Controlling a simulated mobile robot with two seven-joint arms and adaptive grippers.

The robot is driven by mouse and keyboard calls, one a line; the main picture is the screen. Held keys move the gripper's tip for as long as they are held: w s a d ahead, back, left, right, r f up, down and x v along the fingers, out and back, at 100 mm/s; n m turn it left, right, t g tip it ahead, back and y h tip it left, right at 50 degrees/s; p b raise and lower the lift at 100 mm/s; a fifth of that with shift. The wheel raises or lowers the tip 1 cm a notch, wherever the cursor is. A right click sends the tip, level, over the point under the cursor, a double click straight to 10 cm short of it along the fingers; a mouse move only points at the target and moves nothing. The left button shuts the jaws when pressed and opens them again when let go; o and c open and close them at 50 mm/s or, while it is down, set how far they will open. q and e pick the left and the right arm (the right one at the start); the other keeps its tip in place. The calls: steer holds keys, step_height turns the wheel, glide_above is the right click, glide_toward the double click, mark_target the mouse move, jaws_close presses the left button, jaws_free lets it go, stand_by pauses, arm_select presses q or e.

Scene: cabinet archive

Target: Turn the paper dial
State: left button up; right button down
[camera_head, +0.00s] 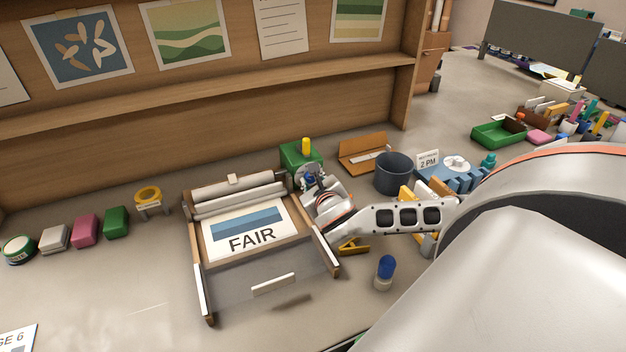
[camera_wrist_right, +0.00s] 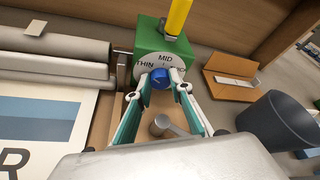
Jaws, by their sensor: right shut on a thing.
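The paper dial is a white disc (camera_wrist_right: 143,69) marked THIN and MID on the front of a green box (camera_wrist_right: 148,36); a third mark is mostly hidden by a fingertip. A blue knob (camera_wrist_right: 160,79) sits at its centre. My right gripper (camera_wrist_right: 163,84) is shut on this knob, one finger on each side. Its faint pointer is too small to read surely. In the head view the green box (camera_head: 291,154) stands at the back right corner of the press, and my right gripper (camera_head: 314,184) hides much of the dial. My left gripper is out of view.
A press with rollers (camera_head: 238,196) and a FAIR print (camera_head: 249,231) lies left of my right gripper. A yellow handle (camera_wrist_right: 178,17) rises from the box. A grey metal lever (camera_wrist_right: 167,124) sits below the knob. A dark cup (camera_head: 393,174) and open brown case (camera_head: 363,148) stand right.

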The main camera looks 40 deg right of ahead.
steer(key=shift+r+n, duration=0.1)
steer(key=shift+n, duration=0.2)
stand_by(0.4)
steer(key=c, duration=2.1)
jaws_free()
steer(key=shift+w, duration=0.1)
steer(key=v, duration=1.2)
steer(key=shift+a, duration=0.15)
